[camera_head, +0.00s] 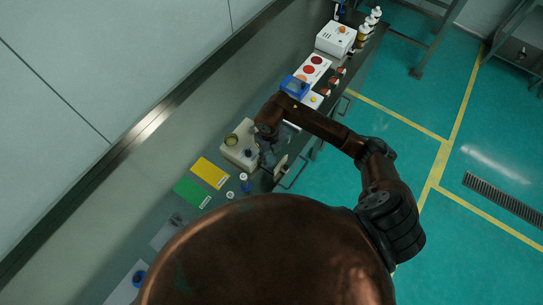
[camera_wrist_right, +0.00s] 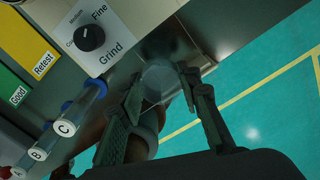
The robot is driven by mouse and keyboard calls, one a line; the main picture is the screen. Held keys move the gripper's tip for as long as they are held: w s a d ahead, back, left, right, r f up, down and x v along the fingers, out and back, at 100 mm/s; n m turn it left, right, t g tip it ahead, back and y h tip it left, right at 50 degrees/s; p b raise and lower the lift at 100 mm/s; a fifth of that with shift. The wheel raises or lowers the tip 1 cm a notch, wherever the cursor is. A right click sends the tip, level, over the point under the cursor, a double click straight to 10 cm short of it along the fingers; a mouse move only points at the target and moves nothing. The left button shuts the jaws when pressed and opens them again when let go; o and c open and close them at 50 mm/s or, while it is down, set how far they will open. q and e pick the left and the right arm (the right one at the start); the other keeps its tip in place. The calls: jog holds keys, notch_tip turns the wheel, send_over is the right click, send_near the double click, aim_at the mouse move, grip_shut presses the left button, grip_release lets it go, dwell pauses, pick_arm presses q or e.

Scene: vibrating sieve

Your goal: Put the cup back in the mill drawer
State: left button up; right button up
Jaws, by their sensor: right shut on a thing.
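The mill (camera_head: 236,156) is a pale box with a round greenish hopper on top, standing on the bench in the head view. Its grind dial panel (camera_wrist_right: 110,28) shows at the top left of the wrist view. My right gripper (camera_head: 268,160) is beside the mill's front in the head view. In the wrist view its two dark fingers (camera_wrist_right: 165,100) are shut on a clear, see-through cup (camera_wrist_right: 158,76), just in front of the mill. A small pale upright panel (camera_head: 281,164) stands by the gripper; I cannot tell if it is the drawer front. My left gripper is not in view.
Blue-capped tubes marked B and C (camera_wrist_right: 66,127) lie close to the left finger. Yellow (camera_head: 210,172) and green (camera_head: 191,192) cards lie on the bench left of the mill. A blue device (camera_head: 295,86) and a white box (camera_head: 336,38) stand farther along.

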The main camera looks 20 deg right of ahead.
aim_at(271, 155)
jog(key=shift+w+d+f, duration=0.3)
jog(key=shift+w+f, duration=0.05)
jog(key=shift+f, duration=0.2)
jog(key=shift+w+d+f, duration=0.25)
jog(key=shift+w+f, duration=0.05)
jog(key=shift+f, duration=0.2)
notch_tip(271, 155, down, 3)
jog(key=shift+w+d+p, duration=0.1)
jog(key=shift+p, duration=0.75)
jog(key=shift+f, duration=0.2)
jog(key=shift+f, duration=0.1)
jog(key=shift+f, duration=0.15)
jog(key=o, duration=1.1)
